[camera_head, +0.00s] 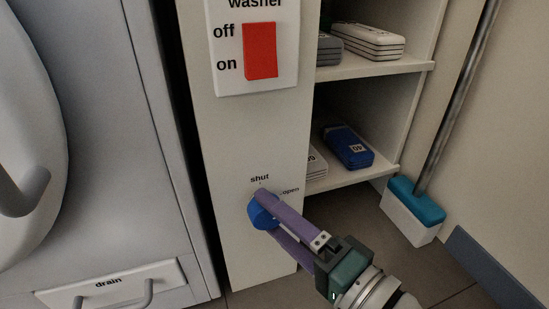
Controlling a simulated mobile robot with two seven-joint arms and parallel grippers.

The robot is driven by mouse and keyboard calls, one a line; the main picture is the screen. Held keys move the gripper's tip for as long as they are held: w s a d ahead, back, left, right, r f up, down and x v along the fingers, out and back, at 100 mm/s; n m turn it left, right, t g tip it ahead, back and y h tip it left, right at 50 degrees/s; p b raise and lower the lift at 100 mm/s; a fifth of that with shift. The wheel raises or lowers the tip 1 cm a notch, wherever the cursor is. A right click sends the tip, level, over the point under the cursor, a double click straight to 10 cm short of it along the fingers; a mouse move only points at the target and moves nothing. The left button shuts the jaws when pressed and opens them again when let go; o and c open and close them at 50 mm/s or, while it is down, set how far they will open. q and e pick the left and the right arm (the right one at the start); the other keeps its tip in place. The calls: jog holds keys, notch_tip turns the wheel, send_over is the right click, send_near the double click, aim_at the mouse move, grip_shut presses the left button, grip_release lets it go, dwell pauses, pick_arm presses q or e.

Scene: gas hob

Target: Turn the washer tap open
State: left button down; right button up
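The washer tap (258,214) is a round blue knob low on the front of the white panel (250,140). The label "shut" (260,179) is above it and "open" (290,190) is to its upper right. My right gripper (266,212) reaches in from the lower right, with its purple fingers apart and the knob at their tips. The upper finger covers part of the knob. I cannot tell whether the fingers press on it or are only around it. The tap's pointer is hidden or too small to make out. My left gripper is not in view.
A red switch (260,50) marked off and on is higher on the panel. The washer's drain flap (115,284) is at lower left. Shelves (375,66) with boxes, including a blue box (347,147), are at right. A blue-and-white mop head (414,212) stands on the floor.

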jog(key=shift+o, duration=0.6)
jog(key=p+v, duration=0.3)
jog(key=v, duration=0.7)
jog(key=shift+p, duration=0.4)
